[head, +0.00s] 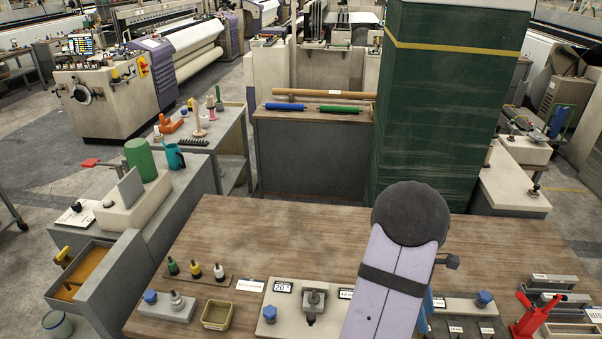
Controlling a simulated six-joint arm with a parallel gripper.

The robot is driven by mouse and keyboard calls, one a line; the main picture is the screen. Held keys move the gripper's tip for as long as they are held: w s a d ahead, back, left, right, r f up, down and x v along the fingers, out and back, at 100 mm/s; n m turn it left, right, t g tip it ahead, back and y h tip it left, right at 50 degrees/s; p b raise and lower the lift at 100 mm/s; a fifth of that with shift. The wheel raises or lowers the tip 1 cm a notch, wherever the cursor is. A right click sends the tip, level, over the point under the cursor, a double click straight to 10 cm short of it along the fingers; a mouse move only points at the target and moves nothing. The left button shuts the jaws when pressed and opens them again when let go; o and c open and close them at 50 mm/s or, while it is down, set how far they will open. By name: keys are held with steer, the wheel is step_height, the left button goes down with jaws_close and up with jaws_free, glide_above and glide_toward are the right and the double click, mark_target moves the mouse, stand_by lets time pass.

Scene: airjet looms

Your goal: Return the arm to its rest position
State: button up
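My arm (392,275) rises from the bottom edge of the head view, right of centre. It shows as a pale lilac link with a black band and a dark round joint (411,212) at its upper end. The arm stands over the front of the wooden workbench (290,235) and hides part of the fixtures there. My gripper cannot be made out, so its fingers and anything in them are hidden or out of the picture.
A tall dark green block (440,110) stands behind the arm. Several small bottles (196,269), a yellowish tray (217,314), a grey fixture plate (300,306) and a red tool (530,315) line the bench front. The bench's middle is clear. An open drawer (95,272) juts out at left.

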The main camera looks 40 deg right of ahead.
steer(key=a+f+m+y, duration=0.1)
steer(key=a+m, duration=0.2)
steer(key=a+f+m+y, duration=0.1)
steer(key=a+m, duration=0.2)
steer(key=m, duration=0.1)
steer(key=a+f+m+t, duration=0.1)
steer(key=a+m, duration=0.2)
steer(key=shift+a+f+m+y, duration=0.1)
steer(key=shift+f+m+y, duration=0.15)
steer(key=shift+m+y, duration=0.15)
steer(key=w+a+r+n+t, duration=0.1)
steer(key=w+a+r+n, duration=0.1)
steer(key=a, duration=0.8)
steer(key=w+a+r+n+t, duration=0.1)
steer(key=w+a+r, duration=0.3)
steer(key=a, duration=0.6)
steer(key=w+a+r+n+t+h, duration=0.1)
steer(key=w+a+r+n, duration=0.2)
steer(key=w+a, duration=0.4)
steer(key=a, duration=0.4)
steer(key=shift+r+n, duration=0.35)
steer(key=shift+n, duration=0.05)
